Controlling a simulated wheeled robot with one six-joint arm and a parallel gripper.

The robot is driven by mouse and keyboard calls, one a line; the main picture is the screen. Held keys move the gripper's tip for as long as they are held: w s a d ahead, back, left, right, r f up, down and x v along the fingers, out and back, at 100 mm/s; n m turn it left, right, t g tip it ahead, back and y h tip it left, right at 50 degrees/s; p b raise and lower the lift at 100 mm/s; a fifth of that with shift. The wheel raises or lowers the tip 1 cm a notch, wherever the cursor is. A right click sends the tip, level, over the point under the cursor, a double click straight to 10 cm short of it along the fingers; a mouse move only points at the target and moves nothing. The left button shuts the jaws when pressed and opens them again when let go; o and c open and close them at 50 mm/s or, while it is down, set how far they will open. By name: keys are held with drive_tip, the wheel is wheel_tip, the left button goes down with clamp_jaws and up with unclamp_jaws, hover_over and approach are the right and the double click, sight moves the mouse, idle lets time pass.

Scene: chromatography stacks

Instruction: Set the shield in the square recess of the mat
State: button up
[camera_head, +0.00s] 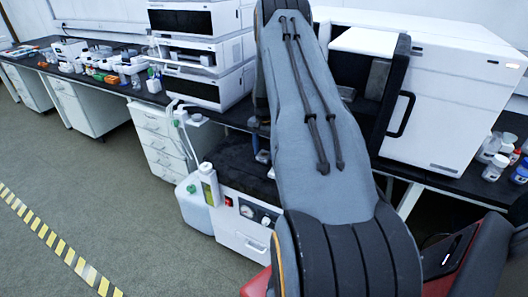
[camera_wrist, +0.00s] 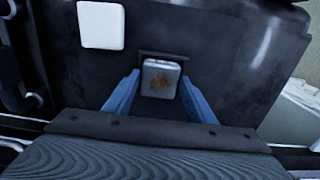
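In the wrist view, a small pale grey block (camera_wrist: 159,80) with a brown mark on top, which looks like the shield, lies between the blue fingers of my gripper (camera_wrist: 160,76). One finger is on each side of it, with a narrow gap showing at each fingertip, so the gripper looks open around it. A dark square outline, which looks like the recess, shows along the block's far edge in the black mat (camera_wrist: 222,55). The block appears to sit within this outline; its near side is partly hidden. In the head view my arm hides the gripper and the work spot.
A white square piece (camera_wrist: 101,25) lies on the dark surface at upper left of the wrist view. In the head view, a large white cabinet (camera_head: 452,95) stands at right, stacked instruments (camera_head: 200,55) at left, and several bottles (camera_head: 497,165) at the right edge.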

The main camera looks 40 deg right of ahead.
sight(264, 154)
drive_tip(key=shift+o, duration=1.3)
drive_tip(key=shift+r, duration=0.1)
wheel_tip(264, 154, up, 11)
drive_tip(key=b, duration=0.3)
drive_tip(key=s+a+r+n, duration=0.1)
drive_tip(key=a+r+n, duration=0.25)
drive_tip(key=a, duration=0.65)
drive_tip(key=s+a+r+n, duration=0.25)
drive_tip(key=s+a, duration=0.35)
drive_tip(key=a, duration=0.4)
drive_tip(key=s+a+r+n, duration=0.25)
drive_tip(key=s+a, duration=0.25)
drive_tip(key=a, duration=0.5)
drive_tip(key=s+a+f+n, duration=0.1)
drive_tip(key=s+a+n, duration=0.4)
drive_tip(key=s, duration=0.8)
drive_tip(key=a, duration=0.3)
drive_tip(key=shift+f+t, duration=0.25)
drive_tip(key=shift+t, duration=0.05)
